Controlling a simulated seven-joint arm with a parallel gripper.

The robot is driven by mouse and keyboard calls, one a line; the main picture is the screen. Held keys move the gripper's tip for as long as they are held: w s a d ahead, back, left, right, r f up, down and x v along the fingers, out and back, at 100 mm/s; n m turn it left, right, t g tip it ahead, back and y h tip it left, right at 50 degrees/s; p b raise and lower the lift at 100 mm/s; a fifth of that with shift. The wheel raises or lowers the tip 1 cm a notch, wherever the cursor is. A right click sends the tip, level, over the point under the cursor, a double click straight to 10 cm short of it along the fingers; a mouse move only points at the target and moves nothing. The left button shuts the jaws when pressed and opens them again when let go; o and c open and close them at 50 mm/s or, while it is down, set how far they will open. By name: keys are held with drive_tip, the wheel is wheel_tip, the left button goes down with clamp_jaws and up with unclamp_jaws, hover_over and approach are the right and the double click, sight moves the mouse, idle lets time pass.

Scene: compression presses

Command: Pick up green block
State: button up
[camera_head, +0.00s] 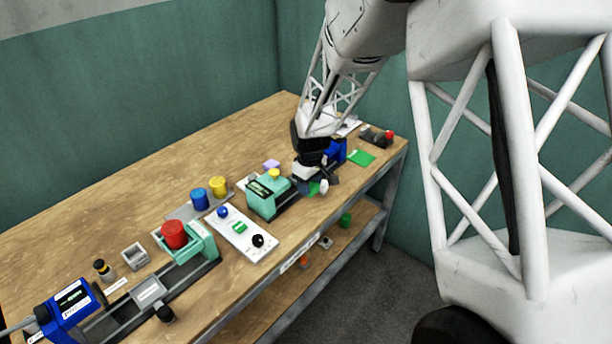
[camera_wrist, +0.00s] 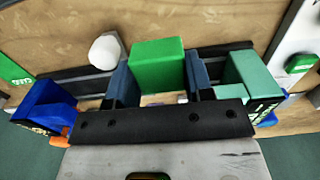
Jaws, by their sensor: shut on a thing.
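The green block (camera_wrist: 158,66) is a bright green box, seen large in the wrist view between two dark blue fingers. My gripper (camera_wrist: 160,82) is shut on it. In the head view my gripper (camera_head: 316,180) is low over the right-hand press, between its teal body (camera_head: 268,194) and its blue end (camera_head: 337,150). Only a small patch of the green block (camera_head: 313,188) shows there; the rest is hidden by my gripper. I cannot tell whether the block still touches the press.
A white knob (camera_wrist: 104,50) stands close to the block. The left press, with a red cylinder (camera_head: 174,234), stands toward the front left. Blue (camera_head: 200,200) and yellow (camera_head: 217,187) cylinders and a white button panel (camera_head: 240,232) lie between. The table's back left is clear.

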drive_tip(key=shift+s+d+r, duration=0.15)
drive_tip(key=shift+s+d, duration=0.05)
drive_tip(key=shift+s, duration=0.85)
drive_tip(key=shift+s+d+r, duration=0.1)
drive_tip(key=shift+s+d, duration=0.05)
drive_tip(key=shift+s, duration=0.9)
drive_tip(key=w+d+r+m, duration=0.1)
drive_tip(key=w+d, duration=0.3)
drive_tip(key=w, duration=0.5)
drive_tip(key=w+d+r+m, duration=0.2)
drive_tip(key=w+d+r, duration=0.1)
drive_tip(key=w, duration=0.7)
drive_tip(key=w+d+r+m, duration=0.2)
drive_tip(key=w+d, duration=0.3)
drive_tip(key=w, duration=0.5)
drive_tip(key=shift+w+d, duration=0.2)
drive_tip(key=shift+d, duration=0.05)
drive_tip(key=shift+w+d+f+m, duration=1)
drive_tip(key=shift+w+d+f, duration=0.5)
drive_tip(key=shift+w, duration=1.75)
drive_tip(key=shift+w+d+f+m, duration=1.15)
drive_tip(key=shift+w+f, duration=0.55)
drive_tip(key=shift+w, duration=1.55)
drive_tip(key=s+a+r+n, duration=0.2)
drive_tip(key=a+r+n, duration=0.1)
drive_tip(key=a+n, duration=0.5)
drive_tip(key=shift+s+r+n, duration=0.2)
drive_tip(key=shift+r+n, duration=0.05)
drive_tip(key=shift+n, duration=0.4)
